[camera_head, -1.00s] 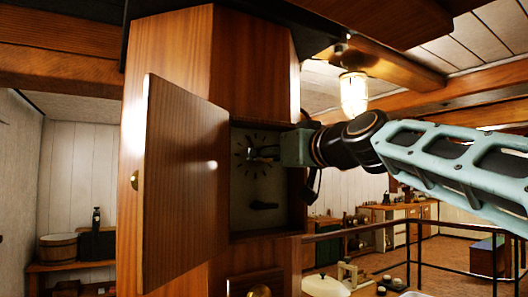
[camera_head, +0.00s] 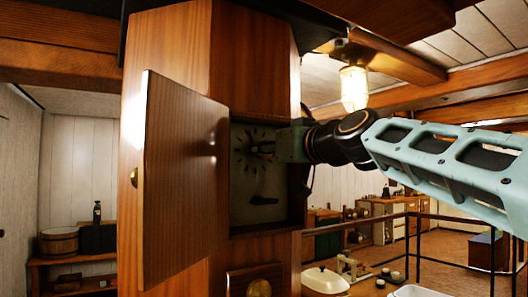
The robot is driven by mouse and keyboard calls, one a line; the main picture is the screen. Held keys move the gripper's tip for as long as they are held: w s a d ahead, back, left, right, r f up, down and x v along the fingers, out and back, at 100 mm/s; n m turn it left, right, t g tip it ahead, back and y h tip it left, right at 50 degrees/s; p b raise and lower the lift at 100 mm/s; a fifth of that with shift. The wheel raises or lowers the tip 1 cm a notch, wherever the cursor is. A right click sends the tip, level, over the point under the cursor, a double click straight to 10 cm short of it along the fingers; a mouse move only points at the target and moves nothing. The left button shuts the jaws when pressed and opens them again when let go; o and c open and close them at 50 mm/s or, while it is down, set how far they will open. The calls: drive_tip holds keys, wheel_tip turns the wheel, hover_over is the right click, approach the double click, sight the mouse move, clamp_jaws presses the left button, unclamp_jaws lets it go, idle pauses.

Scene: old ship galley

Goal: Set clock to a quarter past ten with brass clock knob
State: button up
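The clock dial (camera_head: 244,150) with dark hour marks sits inside a recess in the wooden cabinet (camera_head: 252,80). Its wooden door (camera_head: 180,170) with a small brass knob (camera_head: 134,177) stands open to the left. My gripper (camera_head: 262,148) reaches in from the right, its fingers in front of the dial's centre. The fingers cover the middle of the dial, so the clock knob and the hands' reading cannot be made out. Whether the fingers are closed on anything is too small to tell. A dark lever-like piece (camera_head: 264,200) is on the back panel below the dial.
The open door blocks the left side. A lamp (camera_head: 354,88) hangs from the beams above my arm. A dark railing (camera_head: 408,240) and a table with a white dish (camera_head: 326,280) are at the lower right.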

drive_tip(key=shift+m, duration=0.4)
drive_tip(key=shift+c, duration=0.3)
drive_tip(key=m, duration=0.4)
drive_tip(key=shift+m, duration=0.4)
drive_tip(key=m, duration=0.5)
drive_tip(key=shift+m, duration=0.3)
drive_tip(key=m+p, duration=0.1)
drive_tip(key=m, duration=0.4)
drive_tip(key=shift+r, duration=0.1)
drive_tip(key=m+p, duration=0.1)
drive_tip(key=m, duration=0.5)
drive_tip(key=shift+p, duration=0.3)
drive_tip(key=shift+a, duration=0.1)
drive_tip(key=o, duration=1.2)
drive_tip(key=shift+c, duration=0.2)
